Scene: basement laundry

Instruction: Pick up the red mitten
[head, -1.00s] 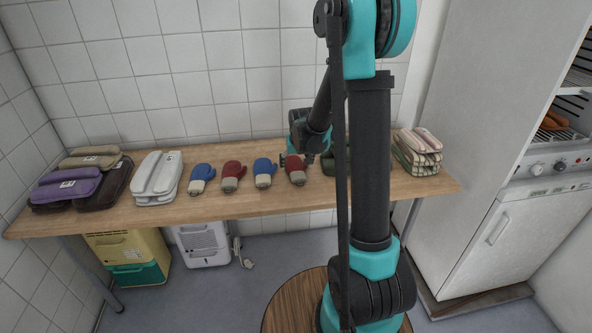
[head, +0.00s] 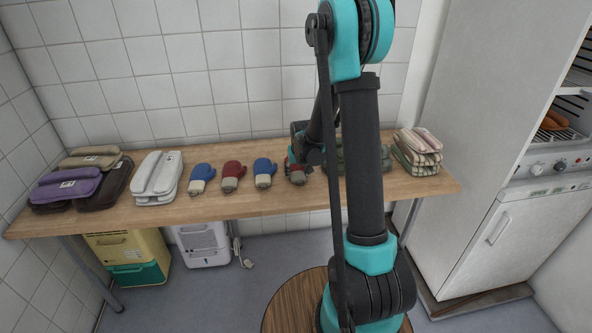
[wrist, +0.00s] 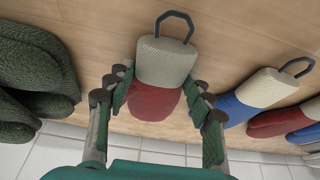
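A red mitten (head: 297,182) with a beige knit cuff lies on the wooden table (head: 265,205), partly hidden by my gripper (head: 297,165). In the wrist view this red mitten (wrist: 153,104) lies between my gripper's fingers (wrist: 159,92), its cuff and dark hanging loop pointing up in the picture. The fingers are open, one on each side of it; I cannot tell whether they touch it. A second red mitten (head: 233,176) lies further left, between two blue mittens (head: 201,178) (head: 264,172).
Dark green knitted items (wrist: 35,75) lie close on the left in the wrist view. A blue mitten (wrist: 238,110) is close on the right. Folded checked cloths (head: 418,158), a white stack (head: 157,178) and a purple pouch (head: 66,187) also lie on the table. The tiled wall (head: 220,90) is behind.

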